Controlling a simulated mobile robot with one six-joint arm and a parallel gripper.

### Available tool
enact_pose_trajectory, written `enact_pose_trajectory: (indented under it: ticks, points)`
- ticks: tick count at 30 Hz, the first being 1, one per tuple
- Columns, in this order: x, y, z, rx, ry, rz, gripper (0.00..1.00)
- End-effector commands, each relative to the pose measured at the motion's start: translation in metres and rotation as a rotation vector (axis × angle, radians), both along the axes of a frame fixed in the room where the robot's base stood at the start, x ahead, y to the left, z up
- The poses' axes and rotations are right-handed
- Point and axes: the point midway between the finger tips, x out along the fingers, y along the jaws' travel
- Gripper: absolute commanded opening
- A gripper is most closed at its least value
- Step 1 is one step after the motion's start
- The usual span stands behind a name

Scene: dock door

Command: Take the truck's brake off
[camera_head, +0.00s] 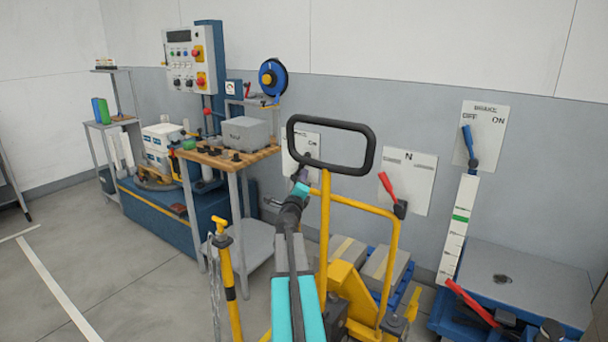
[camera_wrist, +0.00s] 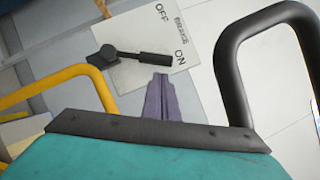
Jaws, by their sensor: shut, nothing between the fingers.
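A white plate (camera_wrist: 205,45) marked OFF and ON fills the upper middle of the wrist view; its third, smaller word is hard to read. A black lever (camera_wrist: 140,56) on it has its free end near ON. My gripper (camera_wrist: 162,76) is shut and empty, its fingertips close to the lever's free end; contact cannot be told. In the head view my gripper (camera_head: 303,172) is in front of that plate (camera_head: 300,140), partly covering it. The truck shows a black loop handle (camera_head: 368,150) and yellow frame (camera_head: 324,225).
A BRAKE plate (camera_head: 488,145) at right has a blue lever (camera_head: 468,145) toward OFF. An N plate (camera_head: 420,180) has a red lever (camera_head: 387,185). The black loop (camera_wrist: 230,75) is close right of my gripper. A workbench (camera_head: 235,160) stands left; floor at lower left is open.

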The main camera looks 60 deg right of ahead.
Motion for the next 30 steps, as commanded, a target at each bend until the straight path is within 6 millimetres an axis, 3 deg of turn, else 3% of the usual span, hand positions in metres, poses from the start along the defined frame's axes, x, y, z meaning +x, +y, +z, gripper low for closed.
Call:
enact_pose_trajectory:
  ticks: [9,23,26,30]
  points:
    - [-0.006,0.021,-0.004,0.000,0.000,0.001,0.00]
    - [-0.004,0.024,-0.004,0.000,0.002,0.003,0.00]
    - [0.001,0.028,-0.006,-0.004,0.013,0.013,0.00]
    - [0.024,0.046,-0.012,-0.020,0.067,0.053,0.00]
